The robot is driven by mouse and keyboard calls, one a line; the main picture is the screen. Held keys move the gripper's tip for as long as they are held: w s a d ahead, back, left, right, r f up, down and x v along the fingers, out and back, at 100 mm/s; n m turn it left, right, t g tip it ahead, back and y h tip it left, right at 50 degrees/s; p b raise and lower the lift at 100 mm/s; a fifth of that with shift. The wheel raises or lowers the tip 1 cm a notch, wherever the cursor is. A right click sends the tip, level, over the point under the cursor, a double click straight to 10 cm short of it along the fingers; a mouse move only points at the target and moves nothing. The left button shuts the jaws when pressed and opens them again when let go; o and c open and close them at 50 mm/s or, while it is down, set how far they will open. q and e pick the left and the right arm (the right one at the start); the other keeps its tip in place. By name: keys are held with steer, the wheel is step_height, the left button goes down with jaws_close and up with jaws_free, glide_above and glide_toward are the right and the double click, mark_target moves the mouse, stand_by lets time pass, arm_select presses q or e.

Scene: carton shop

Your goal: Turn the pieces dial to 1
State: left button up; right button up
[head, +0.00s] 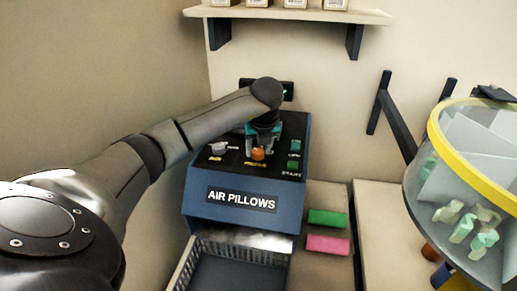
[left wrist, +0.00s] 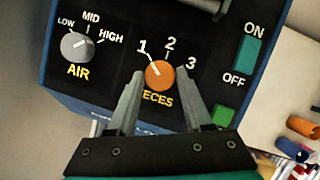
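The orange pieces dial (left wrist: 160,74) is on the black top panel of the blue air pillows machine (head: 228,202), with 1, 2 and 3 marked around it. Its pale mark appears to point up-left, towards 1. In the head view the dial (head: 258,154) shows just below my left gripper (head: 262,142). In the left wrist view the two fingers stand open, one on each side of the dial, with a small gap visible on both sides. I cannot tell how far the tips are above the panel. My right gripper is not in view.
The grey air dial (left wrist: 77,46) is left of the pieces dial. A green on/off switch (left wrist: 247,53) and a green start button (left wrist: 222,115) are to its right. A basket (head: 183,270) sits below the machine. Green (head: 327,218) and pink (head: 327,245) blocks lie beside it.

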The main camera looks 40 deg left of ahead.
arm_select(q)
steer(key=o, duration=0.4)
steer(key=shift+c, duration=0.2)
steer(key=shift+r, duration=0.1)
steer(key=v, duration=1.5)
